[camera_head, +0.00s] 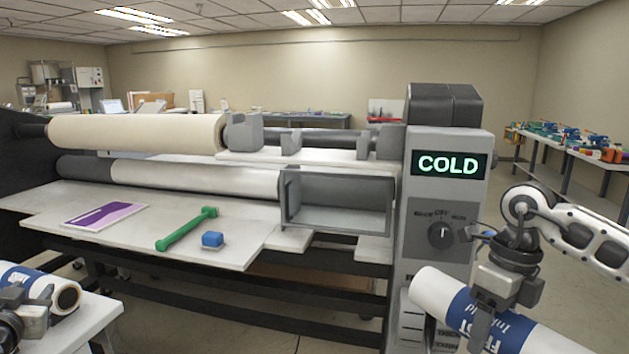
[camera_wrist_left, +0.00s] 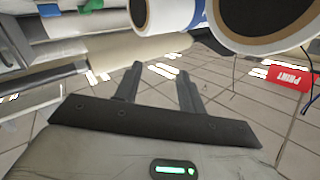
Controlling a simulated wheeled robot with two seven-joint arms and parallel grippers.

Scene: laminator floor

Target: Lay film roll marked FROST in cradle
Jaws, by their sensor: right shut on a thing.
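A white film roll with a blue band (camera_head: 437,292) lies across my right gripper (camera_head: 488,334), which is shut on it at the band. The lettering reads FR…ST, partly hidden by the gripper. The roll is tilted, its left end higher, in front of the laminator's control column. Grey notched blocks (camera_head: 291,144) on a pale shelf in the laminator look like the cradle; no roll lies across them. My left gripper (camera_head: 42,304) is at the lower left beside another roll. In the left wrist view its fingers (camera_wrist_left: 158,88) are apart with nothing between.
The other white and blue roll (camera_head: 22,277) lies on a white side table (camera_head: 98,312). A green tool (camera_head: 187,229), blue block (camera_head: 212,240) and purple sheet (camera_head: 104,215) lie on the laminator's front table. A grey open box (camera_head: 338,219) is beside the column. The display (camera_head: 448,164) reads COLD.

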